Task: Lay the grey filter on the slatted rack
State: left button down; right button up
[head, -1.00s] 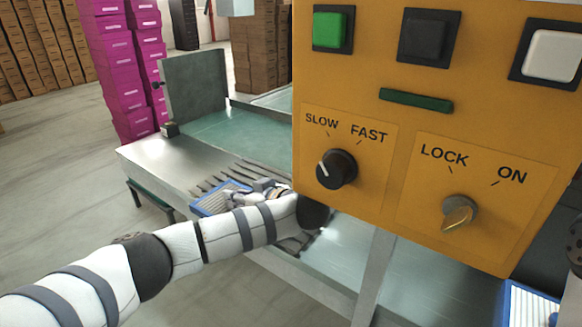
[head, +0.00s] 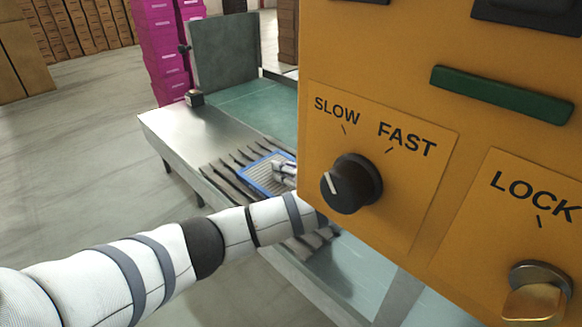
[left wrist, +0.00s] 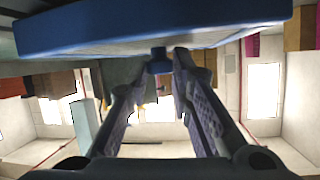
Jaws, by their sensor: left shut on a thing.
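The filter (head: 257,179), with a blue frame and a pale grey ribbed face, is over the slatted rack (head: 226,178) in the head view. The rack has dark slats and sits on the metal line. My left gripper (head: 288,173) is at the filter's right side. In the left wrist view the gripper (left wrist: 162,62) is shut on a small blue tab at the edge of the filter (left wrist: 150,27), which spans the top of that view. I cannot tell whether the filter touches the slats. My control-box-side hand is partly hidden by the yellow panel. My right gripper is not in view.
A yellow control panel (head: 400,120) with knobs stands close in front, at the right, and hides part of the line. A green belt (head: 245,105) and an upright grey plate (head: 225,55) lie beyond the rack. Magenta boxes (head: 165,45) are stacked behind.

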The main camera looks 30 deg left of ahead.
pick_arm(q)
jog(key=c, duration=1.9)
grip_release()
jog(key=shift+w+f, duration=0.1)
jog(key=shift+w, duration=0.15)
jog(key=o, duration=0.5)
jog(key=shift+c, duration=0.2)
jog(key=shift+s, duration=0.1)
